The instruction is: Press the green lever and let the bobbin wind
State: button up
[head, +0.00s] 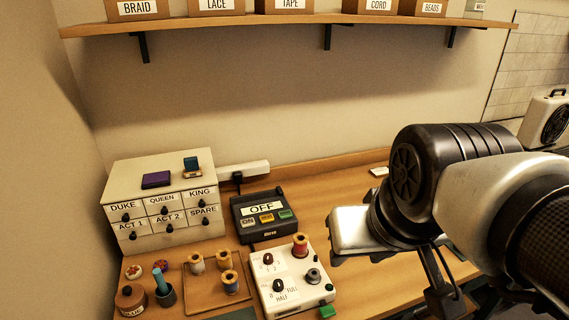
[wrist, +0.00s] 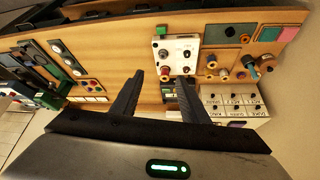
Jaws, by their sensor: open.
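The white winder box (head: 291,283) stands on the table, with dark knobs, a red thread spool (head: 301,246) and a grey bobbin (head: 314,276) on top. The green lever (head: 327,311) sticks out at its near right corner, close to the bottom edge of the head view. In the wrist view the lever (wrist: 162,29) is at the box's upper left. My gripper (wrist: 160,78) is open and empty, its two fingers spread, with the winder box (wrist: 176,55) showing beyond the tips. It is apart from the lever. Whether the bobbin turns cannot be told.
A labelled drawer unit (head: 165,204) is at the back left. A tray with thread spools (head: 229,284) is left of the winder. A shelf (head: 300,20) hangs above. Bare table lies to the winder's right.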

jog(key=shift+d, duration=0.2)
jog(key=shift+c, duration=0.3)
grip_shut()
dwell(1.3)
